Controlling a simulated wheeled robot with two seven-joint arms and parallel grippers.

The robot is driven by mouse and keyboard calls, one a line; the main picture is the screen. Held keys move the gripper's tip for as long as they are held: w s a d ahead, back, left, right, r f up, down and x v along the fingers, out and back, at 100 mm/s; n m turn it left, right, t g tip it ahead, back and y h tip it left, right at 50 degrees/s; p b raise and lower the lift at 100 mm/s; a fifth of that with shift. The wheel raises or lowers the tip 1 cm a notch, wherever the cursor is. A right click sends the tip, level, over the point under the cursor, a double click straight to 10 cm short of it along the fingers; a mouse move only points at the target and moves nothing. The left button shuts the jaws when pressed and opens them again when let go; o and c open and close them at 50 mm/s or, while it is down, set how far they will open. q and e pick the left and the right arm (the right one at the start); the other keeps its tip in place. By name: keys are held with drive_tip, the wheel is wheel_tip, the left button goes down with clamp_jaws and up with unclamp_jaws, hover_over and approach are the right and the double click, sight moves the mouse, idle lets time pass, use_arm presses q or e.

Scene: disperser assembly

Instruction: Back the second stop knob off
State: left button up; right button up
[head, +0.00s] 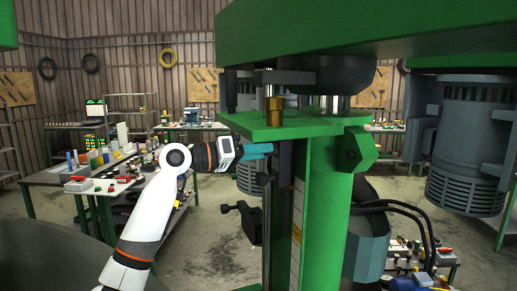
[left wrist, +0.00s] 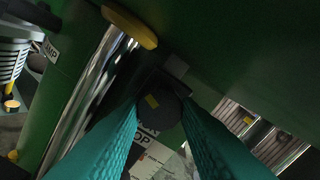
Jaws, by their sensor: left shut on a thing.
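A dark round stop knob with a small yellow mark (left wrist: 158,112) shows in the left wrist view, between the two teal fingers of my left gripper (head: 260,151). The fingers touch it from both sides and are shut on it. In the head view the gripper reaches in from the left, just under the green plate (head: 290,127), and the held knob is hidden by the fingers. Another black knob (head: 228,208) on a black bracket (head: 250,222) sits lower, left of the green column (head: 320,215). My right gripper is not in view.
A brass fitting (head: 274,110) stands on the green plate, under the large green overhead body (head: 360,30). A shiny metal rod (left wrist: 95,95) runs beside the knob in the left wrist view. A cluttered workbench (head: 95,178) stands at left behind my arm.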

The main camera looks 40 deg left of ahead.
use_arm(q)
drive_tip(key=n, duration=0.1)
drive_tip(key=n+p, duration=0.1)
drive_tip(key=n, duration=0.1)
drive_tip(key=shift+r+n, duration=0.25)
drive_tip(key=shift+n, duration=0.15)
drive_tip(key=n+p, duration=0.2)
drive_tip(key=n, duration=0.1)
drive_tip(key=shift+n, duration=0.3)
drive_tip(key=n+p, duration=0.3)
drive_tip(key=n, duration=0.1)
drive_tip(key=shift+r+p, duration=0.15)
drive_tip(key=shift+p, duration=0.15)
drive_tip(key=shift+n+p, duration=1.05)
drive_tip(key=shift+n, duration=0.45)
drive_tip(key=shift+f, duration=0.2)
drive_tip(key=o, duration=1)
drive_tip(key=shift+c, duration=0.2)
